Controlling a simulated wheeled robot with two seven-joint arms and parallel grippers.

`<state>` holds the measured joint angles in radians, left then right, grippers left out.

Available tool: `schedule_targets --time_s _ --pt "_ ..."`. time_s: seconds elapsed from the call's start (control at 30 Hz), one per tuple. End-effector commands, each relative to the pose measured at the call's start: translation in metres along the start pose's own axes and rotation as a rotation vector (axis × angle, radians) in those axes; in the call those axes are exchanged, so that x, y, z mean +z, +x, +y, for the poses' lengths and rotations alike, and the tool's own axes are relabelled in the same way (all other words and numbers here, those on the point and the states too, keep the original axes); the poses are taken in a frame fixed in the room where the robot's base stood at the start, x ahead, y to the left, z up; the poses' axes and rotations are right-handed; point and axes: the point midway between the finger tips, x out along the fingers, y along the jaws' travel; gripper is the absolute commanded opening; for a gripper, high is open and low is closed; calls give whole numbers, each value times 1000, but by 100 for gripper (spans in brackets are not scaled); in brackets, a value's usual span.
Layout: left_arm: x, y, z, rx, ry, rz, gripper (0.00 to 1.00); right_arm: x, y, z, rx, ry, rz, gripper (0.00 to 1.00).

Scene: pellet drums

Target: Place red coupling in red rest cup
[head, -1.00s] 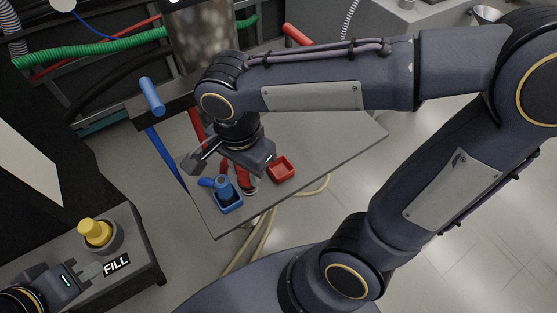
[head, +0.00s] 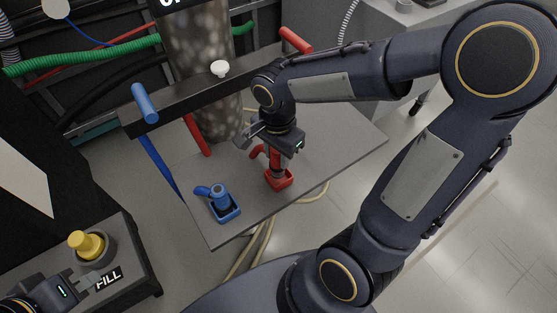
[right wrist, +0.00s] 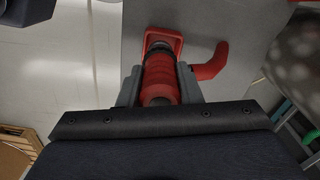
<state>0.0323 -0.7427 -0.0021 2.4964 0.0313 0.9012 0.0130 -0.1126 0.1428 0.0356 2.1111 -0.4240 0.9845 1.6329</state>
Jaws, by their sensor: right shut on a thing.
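The red coupling (head: 275,167) is upright between the fingers of my right gripper (head: 272,150), with its red side arm sticking out to the left. Its lower end is at the red rest cup (head: 286,183) and appears inside the rim; I cannot tell whether it touches the bottom. The right wrist view shows the coupling (right wrist: 161,78) between both fingers of the right gripper (right wrist: 160,88), with the red cup (right wrist: 152,36) at its far end. My left gripper (head: 92,279) is at the lower left by the FILL block; its finger opening is unclear.
A blue coupling (head: 218,194) stands in a blue cup (head: 230,212) left of the red one on the grey table (head: 335,140). A yellow coupling (head: 86,243) sits on the FILL block (head: 128,262). A mottled column and a dark crossbar (head: 180,97) stand behind.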

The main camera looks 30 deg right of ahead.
Motion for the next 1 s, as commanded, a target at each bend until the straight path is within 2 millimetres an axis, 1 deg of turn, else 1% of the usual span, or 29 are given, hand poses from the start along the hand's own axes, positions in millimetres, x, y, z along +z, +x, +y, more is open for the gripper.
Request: schedule_targets --time_s 0.1,0.2,0.27,0.33,0.57,0.77,0.8,0.93,1.0 --pt "1 3 -1 0 0 0 0 -8 16 -2 5 0 0 5" --pt "3 5 -2 0 0 0 0 -7 31 -2 4 -1 0 5" --pt "3 6 -3 0 0 0 0 -7 36 -2 3 -1 0 5" --pt "3 6 -3 0 0 0 0 -7 39 -2 0 -1 0 5" --pt "3 6 -2 0 0 0 0 -7 39 -2 -1 0 0 5" --pt "6 11 -5 0 0 0 0 -7 45 -2 -1 0 0 5" --pt "5 10 -5 0 0 0 0 -7 44 -2 0 0 0 35" --pt "5 10 -4 0 0 0 0 -7 44 -2 0 0 0 52" --pt "5 10 -4 0 0 0 0 -7 44 -2 0 0 0 53"
